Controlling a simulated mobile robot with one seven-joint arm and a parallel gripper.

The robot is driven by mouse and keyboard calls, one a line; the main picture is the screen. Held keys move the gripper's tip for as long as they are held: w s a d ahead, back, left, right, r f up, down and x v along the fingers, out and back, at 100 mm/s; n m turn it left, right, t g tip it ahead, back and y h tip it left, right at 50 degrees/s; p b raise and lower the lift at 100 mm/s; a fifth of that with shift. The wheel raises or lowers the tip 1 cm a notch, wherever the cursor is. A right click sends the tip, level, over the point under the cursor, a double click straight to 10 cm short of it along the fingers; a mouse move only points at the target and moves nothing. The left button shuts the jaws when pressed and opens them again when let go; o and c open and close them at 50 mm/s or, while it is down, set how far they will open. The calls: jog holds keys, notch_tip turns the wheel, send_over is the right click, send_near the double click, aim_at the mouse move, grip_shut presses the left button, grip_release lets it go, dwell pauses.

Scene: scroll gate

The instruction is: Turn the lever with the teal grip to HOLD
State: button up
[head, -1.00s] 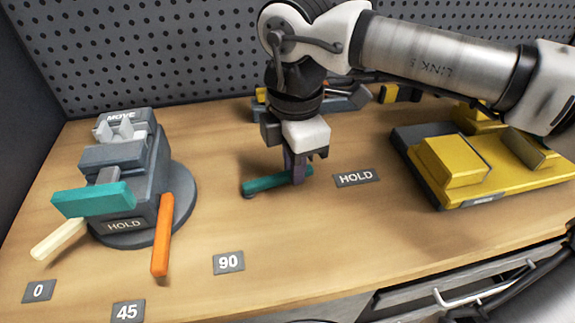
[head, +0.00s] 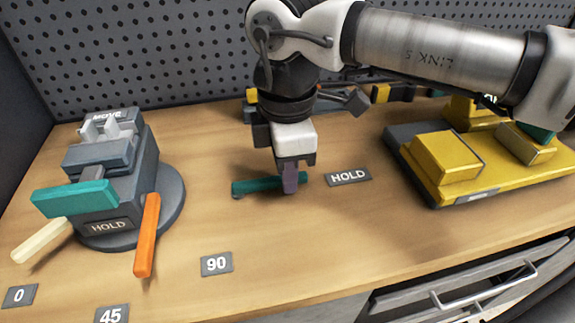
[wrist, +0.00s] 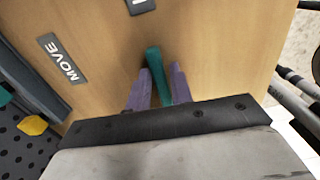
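The lever with the teal grip (head: 255,186) lies low over the bench, its far left end at a small dark pivot. Its right end points toward the HOLD plate (head: 349,177), with a short space between. My gripper (head: 290,182) is at the right end of the grip, pointing down. In the wrist view the purple fingers of my gripper (wrist: 161,84) stand on either side of the teal grip (wrist: 153,62), close around it. A MOVE plate (wrist: 62,59) lies to the left in the wrist view; my arm hides that area in the head view.
A grey fixture (head: 108,180) with a teal bar (head: 75,199), an orange handle (head: 147,235) and a cream handle (head: 40,241) stands at the left. A yellow fixture (head: 445,160) is at the right. A pegboard (head: 150,45) backs the bench.

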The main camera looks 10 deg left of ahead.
jog(key=shift+o, duration=1.2)
jog(key=shift+r, duration=0.1)
notch_tip(320, 180, up, 14)
jog(key=p, duration=0.1)
jog(key=shift+f, duration=0.2)
